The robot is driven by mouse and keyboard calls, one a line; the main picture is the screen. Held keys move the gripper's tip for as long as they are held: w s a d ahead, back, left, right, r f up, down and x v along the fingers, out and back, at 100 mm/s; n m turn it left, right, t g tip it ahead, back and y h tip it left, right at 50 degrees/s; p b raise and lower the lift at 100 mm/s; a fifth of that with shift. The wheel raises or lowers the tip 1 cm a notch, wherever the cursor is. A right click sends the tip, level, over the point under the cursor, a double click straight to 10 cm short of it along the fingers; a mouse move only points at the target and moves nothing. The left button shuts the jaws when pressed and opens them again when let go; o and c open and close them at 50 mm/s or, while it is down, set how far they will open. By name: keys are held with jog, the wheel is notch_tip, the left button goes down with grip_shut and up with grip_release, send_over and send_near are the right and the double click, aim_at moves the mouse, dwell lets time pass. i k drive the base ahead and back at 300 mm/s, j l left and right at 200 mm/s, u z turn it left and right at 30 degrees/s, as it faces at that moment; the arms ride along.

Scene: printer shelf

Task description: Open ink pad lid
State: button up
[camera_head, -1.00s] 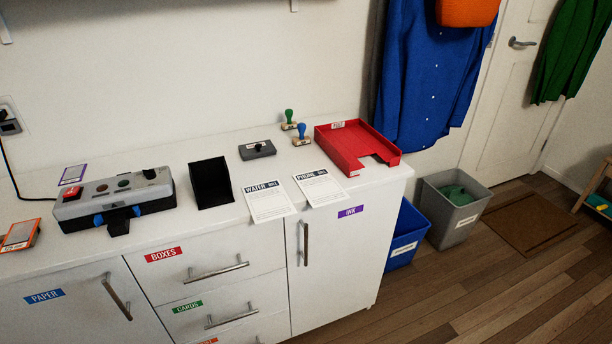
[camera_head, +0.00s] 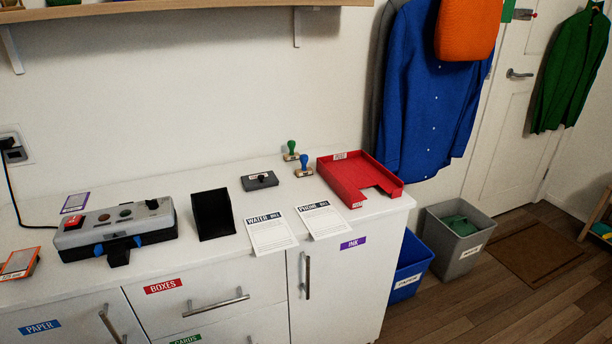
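The ink pad (camera_head: 259,181) is a small dark grey flat box with a black knob on top and a small label. It lies on the white counter toward the back, between the black holder and the red tray. Its lid looks closed. My gripper is not in view.
A green-handled stamp (camera_head: 291,151) and a blue-handled stamp (camera_head: 304,166) stand behind and right of the pad. A red tray (camera_head: 340,181), a black holder (camera_head: 213,214), a water bill (camera_head: 270,234), a phone bill (camera_head: 321,219) and a grey device (camera_head: 115,228) share the counter (camera_head: 190,258).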

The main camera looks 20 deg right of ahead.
aim_at(258, 180)
jog(key=i+j+z, duration=0.1)
jog(key=i+z, duration=0.15)
jog(key=z, duration=0.15)
jog(key=i+j+z, duration=0.45)
jog(key=z, duration=0.3)
